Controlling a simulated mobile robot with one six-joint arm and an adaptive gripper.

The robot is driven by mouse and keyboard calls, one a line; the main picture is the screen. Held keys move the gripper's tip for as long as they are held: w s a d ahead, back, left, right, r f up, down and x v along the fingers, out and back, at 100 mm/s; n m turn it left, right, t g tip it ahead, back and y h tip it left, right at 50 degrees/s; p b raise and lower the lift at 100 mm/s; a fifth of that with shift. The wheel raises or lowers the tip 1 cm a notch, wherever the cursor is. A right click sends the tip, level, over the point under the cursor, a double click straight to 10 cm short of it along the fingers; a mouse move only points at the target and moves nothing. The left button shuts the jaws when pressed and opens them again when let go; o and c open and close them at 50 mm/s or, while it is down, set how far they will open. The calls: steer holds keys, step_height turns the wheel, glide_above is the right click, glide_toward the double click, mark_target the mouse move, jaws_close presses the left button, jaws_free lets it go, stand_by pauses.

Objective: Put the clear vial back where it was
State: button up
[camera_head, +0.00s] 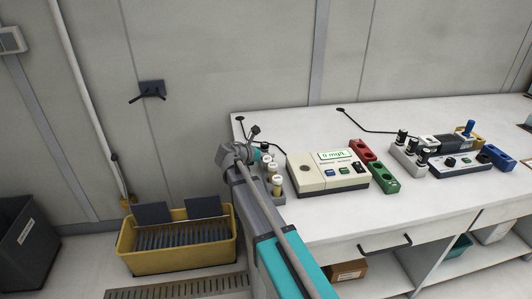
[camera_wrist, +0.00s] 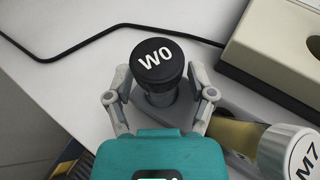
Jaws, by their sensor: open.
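A vial with a black cap marked W0 (camera_wrist: 158,60) stands in a grey rack (camera_wrist: 233,118) in the wrist view. The part of its body under the cap looks clear and greyish. My gripper (camera_wrist: 160,88) is open, with one finger on each side of this vial. A gap to the fingers is hard to judge. In the head view my gripper (camera_head: 254,145) is over the far end of the rack at the table's left edge, and I cannot make out the W0 vial there.
A yellowish vial with a white cap marked M7 (camera_wrist: 303,155) stands close beside, in the same rack. A beige meter (camera_head: 325,178) reading 0 mg/L is to the right. Red and green blocks (camera_head: 383,178) and a second instrument (camera_head: 460,162) stand farther right. A black cable (camera_wrist: 80,45) runs behind.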

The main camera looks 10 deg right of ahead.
steer(key=shift+r, duration=0.15)
steer(key=shift+r+p, duration=0.6)
steer(key=shift+p, duration=0.1)
steer(key=p+v, duration=0.4)
steer(key=v, duration=0.8)
steer(key=shift+f, duration=0.15)
stand_by(2.5)
